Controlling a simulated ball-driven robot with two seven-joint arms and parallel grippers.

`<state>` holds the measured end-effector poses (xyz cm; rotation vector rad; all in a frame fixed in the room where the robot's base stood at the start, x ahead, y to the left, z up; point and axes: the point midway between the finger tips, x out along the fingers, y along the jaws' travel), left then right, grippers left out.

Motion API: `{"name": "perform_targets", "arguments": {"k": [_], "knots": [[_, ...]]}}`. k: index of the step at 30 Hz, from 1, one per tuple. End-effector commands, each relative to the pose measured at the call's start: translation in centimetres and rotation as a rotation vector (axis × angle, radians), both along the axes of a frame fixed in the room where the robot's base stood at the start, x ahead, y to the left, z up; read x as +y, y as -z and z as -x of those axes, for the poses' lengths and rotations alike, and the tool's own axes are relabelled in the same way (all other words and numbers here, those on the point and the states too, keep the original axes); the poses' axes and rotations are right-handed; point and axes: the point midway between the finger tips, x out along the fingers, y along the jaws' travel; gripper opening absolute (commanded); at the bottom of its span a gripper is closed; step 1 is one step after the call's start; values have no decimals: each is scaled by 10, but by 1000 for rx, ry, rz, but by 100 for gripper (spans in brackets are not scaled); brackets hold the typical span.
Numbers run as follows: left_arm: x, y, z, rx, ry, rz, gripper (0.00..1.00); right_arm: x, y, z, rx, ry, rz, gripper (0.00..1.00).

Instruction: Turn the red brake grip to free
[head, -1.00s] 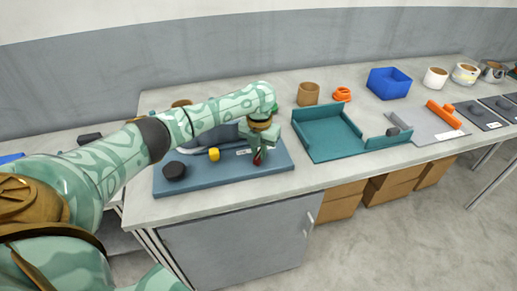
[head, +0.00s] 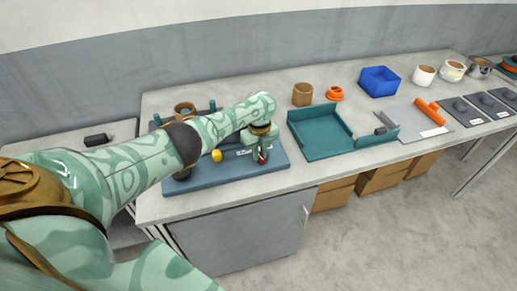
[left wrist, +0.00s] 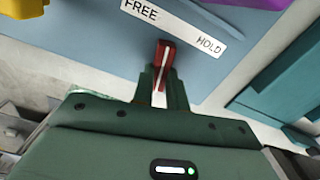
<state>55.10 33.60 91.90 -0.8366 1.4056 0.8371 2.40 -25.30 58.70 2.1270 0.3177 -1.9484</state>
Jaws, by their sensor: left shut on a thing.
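The red brake grip (head: 262,159) is near the right front of a blue-grey board (head: 225,181). My left gripper (head: 261,151) points down at it and is shut on it. In the left wrist view the red grip (left wrist: 165,51), with a white line along it, sits between the fingers of my left gripper (left wrist: 160,86). A white label (left wrist: 176,25) beyond it reads FREE at its left and HOLD at its right. The grip lies below the label's middle part, between the two words. My right gripper is out of view.
A yellow knob (head: 217,156) stands on the board, left of my gripper. My left arm hides much of the board's back and left. A teal tray (head: 324,154) is close on the right. A brown cup (head: 302,94), an orange part (head: 334,93) and a blue bin (head: 379,81) stand behind.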

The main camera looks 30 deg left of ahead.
Motion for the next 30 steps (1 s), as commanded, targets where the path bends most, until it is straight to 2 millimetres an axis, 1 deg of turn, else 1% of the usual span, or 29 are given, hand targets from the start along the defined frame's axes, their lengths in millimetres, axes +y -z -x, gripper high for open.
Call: {"name": "perform_targets", "arguments": {"k": [1,3,15,21,30], "knots": [[0,-4,-1,-3,-45,0,0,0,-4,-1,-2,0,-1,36],[0,-3,-1,-2,-110,0,0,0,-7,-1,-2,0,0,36],[0,-3,-4,-4,-430,-1,0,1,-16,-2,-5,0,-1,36],[0,-2,-4,-3,-527,-1,0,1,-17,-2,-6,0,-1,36],[1,-2,-5,-5,-587,-2,0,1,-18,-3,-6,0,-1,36]]}}
